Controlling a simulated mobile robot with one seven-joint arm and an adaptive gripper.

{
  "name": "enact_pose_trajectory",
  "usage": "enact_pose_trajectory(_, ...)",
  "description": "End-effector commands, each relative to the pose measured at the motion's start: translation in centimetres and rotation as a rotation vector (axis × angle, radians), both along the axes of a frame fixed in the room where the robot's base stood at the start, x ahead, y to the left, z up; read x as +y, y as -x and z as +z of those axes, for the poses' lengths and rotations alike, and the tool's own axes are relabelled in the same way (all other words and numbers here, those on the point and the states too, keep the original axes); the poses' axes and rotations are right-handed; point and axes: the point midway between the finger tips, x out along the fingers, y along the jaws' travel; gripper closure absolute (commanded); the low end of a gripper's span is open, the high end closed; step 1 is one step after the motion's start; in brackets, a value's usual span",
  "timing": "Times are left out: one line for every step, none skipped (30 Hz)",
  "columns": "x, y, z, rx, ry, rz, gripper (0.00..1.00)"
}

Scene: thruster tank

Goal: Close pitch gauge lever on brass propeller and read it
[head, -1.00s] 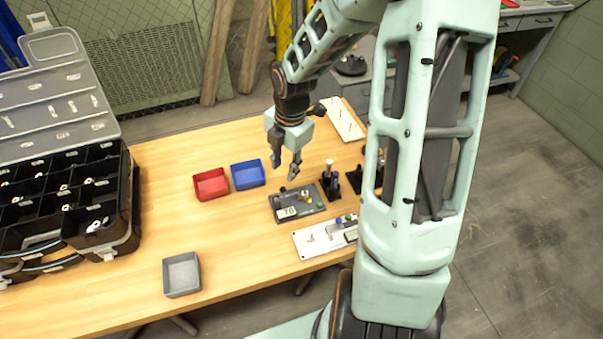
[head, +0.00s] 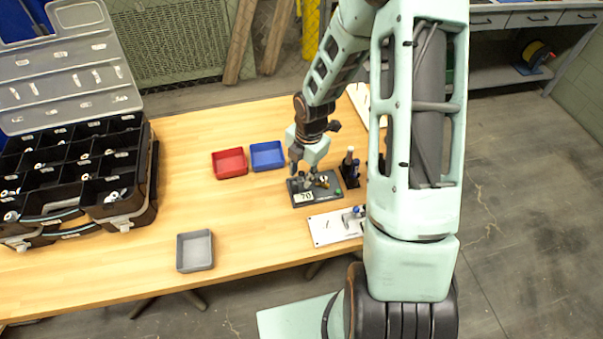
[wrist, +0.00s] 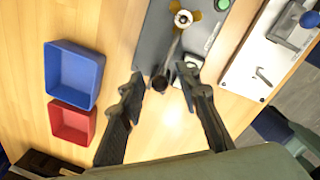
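The grey pitch gauge (head: 331,195) lies on the table and bears a white plate reading "70" (head: 303,196). The brass propeller (wrist: 183,18) is at the top of the wrist view, with a pale round hub. A grey lever (wrist: 172,52) runs from near the hub to a dark knob (wrist: 160,83). My gripper (wrist: 160,88) is open, with one finger on each side of the knob; I see gaps on both sides. In the head view my gripper (head: 306,173) is low over the gauge's left part and hides some of it.
Red (head: 229,163) and blue (head: 267,155) bins stand left of the gauge. A white panel (head: 330,228) lies in front, and a dark holder (head: 350,172) stands to the right. A grey bin (head: 195,250) and a compartment case (head: 78,175) are farther left. Bare tabletop lies between.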

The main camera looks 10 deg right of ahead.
Motion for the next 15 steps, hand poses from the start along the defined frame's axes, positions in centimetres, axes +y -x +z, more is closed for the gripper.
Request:
enact_pose_trajectory(0.00, -0.02, -0.15, 0.000, 0.000, 0.000, 0.69)
enact_pose_trajectory(-0.01, -0.04, -0.19, -0.001, 0.001, 0.000, 0.69)
enact_pose_trajectory(-0.02, -0.04, -0.21, -0.001, 0.001, 0.000, 0.69)
enact_pose_trajectory(-0.02, -0.05, -0.22, -0.001, 0.001, 0.000, 0.69)
enact_pose_trajectory(-0.03, -0.05, -0.22, -0.001, 0.001, 0.000, 0.69)
enact_pose_trajectory(-0.03, -0.05, -0.21, -0.001, 0.001, 0.000, 0.69)
enact_pose_trajectory(-0.03, -0.05, -0.20, -0.001, 0.001, 0.000, 0.69)
enact_pose_trajectory(-0.02, -0.04, -0.20, -0.001, 0.001, 0.000, 0.69)
enact_pose_trajectory(-0.02, -0.04, -0.20, -0.001, 0.001, 0.000, 0.71)
enact_pose_trajectory(-0.02, -0.04, -0.20, -0.001, 0.001, 0.000, 0.74)
enact_pose_trajectory(-0.02, -0.04, -0.20, -0.001, 0.001, 0.000, 0.77)
enact_pose_trajectory(-0.02, -0.03, -0.19, -0.001, 0.001, 0.000, 0.82)
enact_pose_trajectory(-0.02, -0.03, -0.19, -0.001, 0.001, 0.000, 0.85)
enact_pose_trajectory(-0.02, -0.03, -0.19, -0.001, 0.001, 0.000, 0.88)
enact_pose_trajectory(-0.02, -0.03, -0.19, -0.001, 0.001, 0.000, 0.93)
